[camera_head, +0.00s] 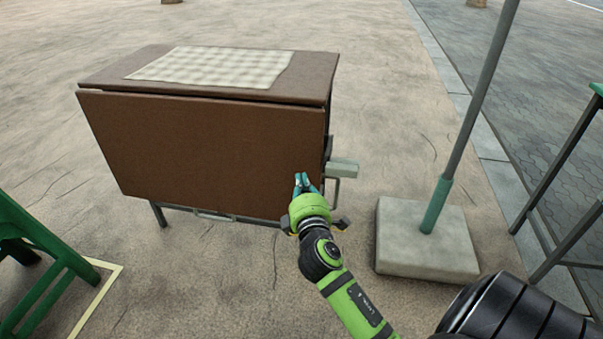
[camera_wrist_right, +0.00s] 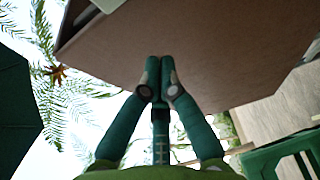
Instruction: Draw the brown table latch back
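The brown table (camera_head: 205,150) stands at the left of centre in the head view, with its front leaf hanging down. On its right side a pale grey-green block (camera_head: 343,168) sticks out on a bracket, and I take it for the latch. My right gripper (camera_head: 303,183) is in front of the leaf's lower right part, to the left of the block. In the right wrist view my gripper's fingers (camera_wrist_right: 160,66) are together and hold nothing, with the brown leaf (camera_wrist_right: 215,50) behind them. I cannot tell whether they touch it. My left gripper is not in view.
A checked cloth (camera_head: 212,67) lies on the tabletop. A pole in a heavy concrete base (camera_head: 427,250) stands right of my right arm. A green chair (camera_head: 40,250) is at the left edge, and another frame (camera_head: 570,150) is at the right. Paving between table and base is clear.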

